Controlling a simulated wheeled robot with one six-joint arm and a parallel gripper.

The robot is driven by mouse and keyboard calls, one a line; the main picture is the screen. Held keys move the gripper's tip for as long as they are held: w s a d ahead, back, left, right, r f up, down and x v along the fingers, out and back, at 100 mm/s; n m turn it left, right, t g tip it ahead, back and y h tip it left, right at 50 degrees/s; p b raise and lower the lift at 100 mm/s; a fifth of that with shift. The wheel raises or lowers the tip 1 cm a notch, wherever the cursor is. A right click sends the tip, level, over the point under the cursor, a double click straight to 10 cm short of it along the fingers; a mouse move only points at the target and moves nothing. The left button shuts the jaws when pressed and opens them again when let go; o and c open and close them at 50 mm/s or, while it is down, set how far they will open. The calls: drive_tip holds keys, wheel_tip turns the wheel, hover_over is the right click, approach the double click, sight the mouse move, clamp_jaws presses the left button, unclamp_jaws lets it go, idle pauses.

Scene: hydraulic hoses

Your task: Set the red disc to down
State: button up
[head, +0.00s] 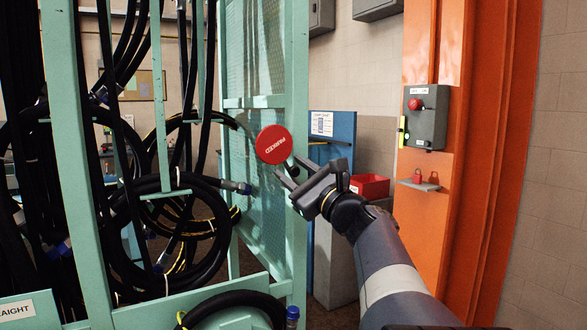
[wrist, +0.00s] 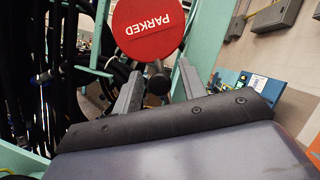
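The red disc (head: 271,144) shows the word PARKED, which reads tilted and close to upside down. It stands in front of the green mesh panel of the hose rack. In the wrist view the disc (wrist: 148,28) fills the top middle, with a short stem and a dark round knob (wrist: 158,83) below it. My gripper (head: 291,171) is just below and right of the disc in the head view. In the wrist view my gripper (wrist: 159,80) has its fingers apart, with the knob appearing between them. I cannot tell whether either finger touches it.
The green rack (head: 298,110) holds several black hoses at left. A blue panel (head: 343,130) and a red bin (head: 370,186) stand behind my arm. An orange column (head: 462,200) at right carries a grey box with a red button (head: 428,115).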

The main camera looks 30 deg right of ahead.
drive_tip(key=shift+c, duration=0.6)
clamp_jaws()
